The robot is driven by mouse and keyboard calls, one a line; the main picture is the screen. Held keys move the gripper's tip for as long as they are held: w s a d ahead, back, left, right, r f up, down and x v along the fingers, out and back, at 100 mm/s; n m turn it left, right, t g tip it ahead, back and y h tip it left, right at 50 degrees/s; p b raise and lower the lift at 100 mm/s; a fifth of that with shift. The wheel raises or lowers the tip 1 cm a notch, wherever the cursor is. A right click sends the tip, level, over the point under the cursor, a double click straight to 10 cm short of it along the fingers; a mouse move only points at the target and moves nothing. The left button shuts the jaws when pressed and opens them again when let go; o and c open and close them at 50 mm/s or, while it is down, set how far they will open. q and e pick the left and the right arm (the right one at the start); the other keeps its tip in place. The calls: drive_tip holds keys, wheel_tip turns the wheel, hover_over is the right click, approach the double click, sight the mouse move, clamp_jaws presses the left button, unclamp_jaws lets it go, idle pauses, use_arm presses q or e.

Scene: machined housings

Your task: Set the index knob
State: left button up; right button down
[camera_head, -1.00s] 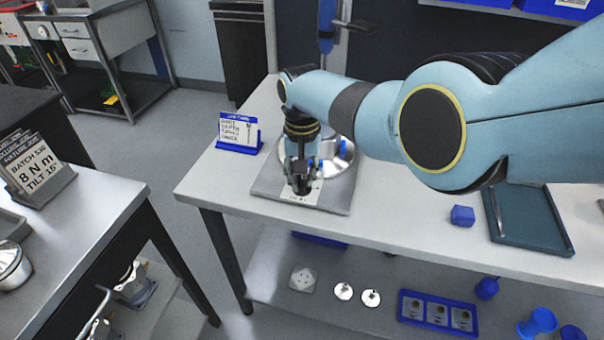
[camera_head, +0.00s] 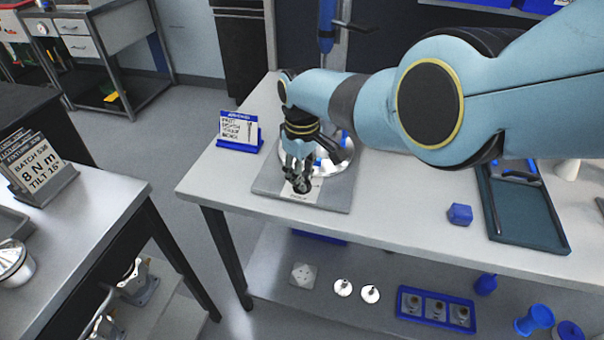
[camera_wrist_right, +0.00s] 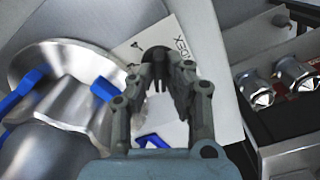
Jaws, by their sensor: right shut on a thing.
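My right gripper (camera_head: 301,181) points down over the grey plate (camera_head: 333,197) on the bench, at the front of the silver round housing (camera_head: 340,152). Its fingers are shut on the small dark index knob (camera_head: 302,187), mostly hidden by them. In the right wrist view the fingertips (camera_wrist_right: 165,78) close around the dark knob (camera_wrist_right: 156,60), beside a white label with printed letters ending in "DEX". The housing (camera_wrist_right: 62,62) with blue parts lies to the left there. My left gripper is not in view.
A blue-based card stand (camera_head: 238,133) stands left of the plate. A blue block (camera_head: 460,214) and a dark teal tray (camera_head: 527,212) lie to the right. The bench between plate and block is clear. A lower shelf holds several parts and a blue tray (camera_head: 437,308).

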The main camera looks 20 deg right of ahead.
drive_tip(key=shift+n, duration=0.5)
drive_tip(key=c, duration=1.6)
unclamp_jaws()
wheel_tip(320, 180, up, 12)
drive_tip(key=shift+r, duration=0.1)
